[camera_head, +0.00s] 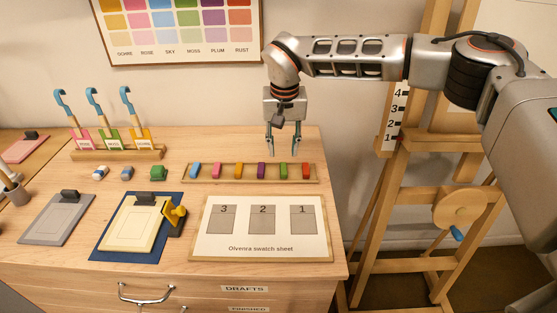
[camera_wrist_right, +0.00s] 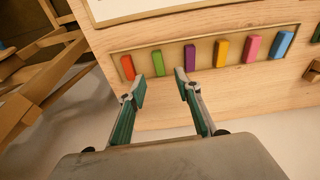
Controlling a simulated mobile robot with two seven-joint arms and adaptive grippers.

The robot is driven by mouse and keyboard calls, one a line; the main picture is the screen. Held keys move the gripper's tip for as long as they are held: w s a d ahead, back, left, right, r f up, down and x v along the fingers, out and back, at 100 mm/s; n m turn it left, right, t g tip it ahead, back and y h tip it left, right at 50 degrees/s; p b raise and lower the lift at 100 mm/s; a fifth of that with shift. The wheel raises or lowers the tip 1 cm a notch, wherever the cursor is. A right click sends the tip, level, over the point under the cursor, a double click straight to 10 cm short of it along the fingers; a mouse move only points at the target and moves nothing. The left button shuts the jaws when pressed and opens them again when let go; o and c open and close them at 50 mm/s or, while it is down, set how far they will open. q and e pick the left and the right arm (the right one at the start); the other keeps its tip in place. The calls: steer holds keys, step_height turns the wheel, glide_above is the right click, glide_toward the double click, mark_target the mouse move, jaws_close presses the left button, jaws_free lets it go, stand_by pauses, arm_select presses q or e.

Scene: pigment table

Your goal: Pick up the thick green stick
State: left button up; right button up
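The thick green stick (camera_head: 284,171) lies in a shallow wooden tray (camera_head: 182,176) on the table, between a purple stick (camera_head: 261,170) and a red stick (camera_head: 306,171). In the right wrist view the green stick (camera_wrist_right: 157,62) shows just beyond the fingertips, roughly between them. My right gripper (camera_head: 283,150) points down above the back edge of the table, close behind the tray. It is open and empty, also in the wrist view (camera_wrist_right: 161,84). My left gripper is not in view.
Blue (camera_head: 194,169), pink (camera_head: 217,170) and orange (camera_head: 239,170) sticks share the tray. The swatch sheet (camera_head: 261,249) lies in front of it. A dark green block (camera_head: 158,173) sits left of the tray. A wooden easel (camera_head: 435,140) stands right of the table.

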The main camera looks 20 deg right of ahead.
mark_target(283, 168)
step_height(283, 168, down, 2)
steer(key=shift+s+f, duration=0.1)
steer(key=shift+f, duration=0.1)
steer(key=f, duration=0.3)
steer(key=w+f, duration=0.1)
steer(key=f, duration=0.1)
steer(key=shift+w+d, duration=0.1)
steer(key=shift+d, duration=0.15)
jaws_close()
